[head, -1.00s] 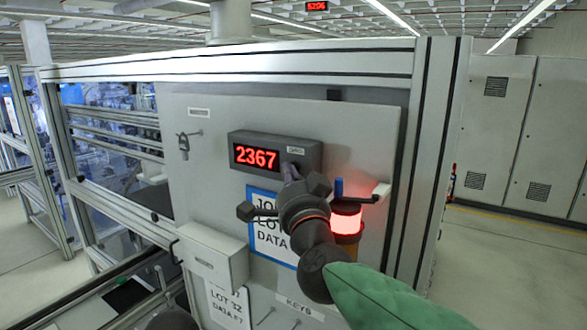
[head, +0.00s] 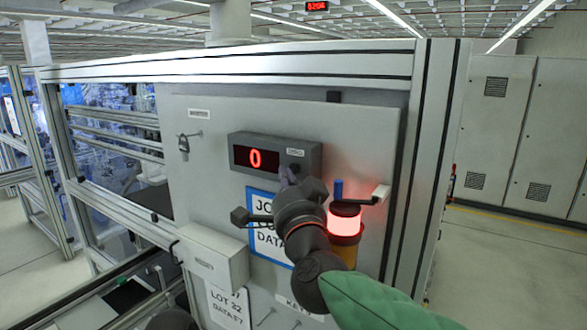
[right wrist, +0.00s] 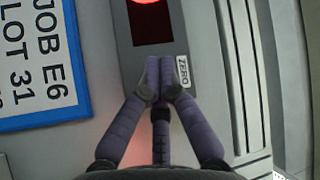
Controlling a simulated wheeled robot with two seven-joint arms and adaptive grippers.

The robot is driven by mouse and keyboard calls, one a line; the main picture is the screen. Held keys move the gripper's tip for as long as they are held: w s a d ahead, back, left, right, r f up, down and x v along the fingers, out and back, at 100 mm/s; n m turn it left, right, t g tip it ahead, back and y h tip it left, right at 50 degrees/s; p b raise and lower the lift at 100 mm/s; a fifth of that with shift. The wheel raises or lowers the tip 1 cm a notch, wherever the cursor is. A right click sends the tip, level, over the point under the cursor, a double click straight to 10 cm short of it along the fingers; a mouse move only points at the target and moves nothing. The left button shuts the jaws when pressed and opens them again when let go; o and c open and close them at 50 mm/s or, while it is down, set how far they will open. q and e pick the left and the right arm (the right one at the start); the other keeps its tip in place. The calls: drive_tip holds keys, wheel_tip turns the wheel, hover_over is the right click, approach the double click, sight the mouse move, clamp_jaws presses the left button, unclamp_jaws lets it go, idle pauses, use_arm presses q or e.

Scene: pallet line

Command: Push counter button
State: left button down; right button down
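The counter (head: 310,160) is a dark grey box on the light grey panel. Its red display (head: 258,158) reads 0, and a small ZERO label (right wrist: 183,73) is beside the display. My right gripper (head: 288,176) is at the counter's lower right part. In the right wrist view its two purple fingertips (right wrist: 160,68) are together on or just before the counter face, beside the label. No object shows between them. The button itself is hidden behind the fingertips. A dark rounded part at the bottom of the head view seems to belong to my left arm; its fingers cannot be made out.
A red-lit beacon (head: 345,222) stands right of my right gripper, with a small bracket (head: 380,192) above it. A blue-framed job sheet (head: 262,205) is below the counter. A grey box (head: 212,255) juts out at lower left. An aluminium post (head: 425,160) bounds the panel.

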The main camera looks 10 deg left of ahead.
drive_tip(key=shift+s+a, duration=0.1)
drive_tip(key=s, duration=0.1)
drive_tip(key=s+a, duration=0.1)
drive_tip(key=s, duration=0.1)
drive_tip(key=s+p, duration=0.1)
drive_tip(key=shift+s+a, duration=0.3)
idle(0.4)
idle(0.5)
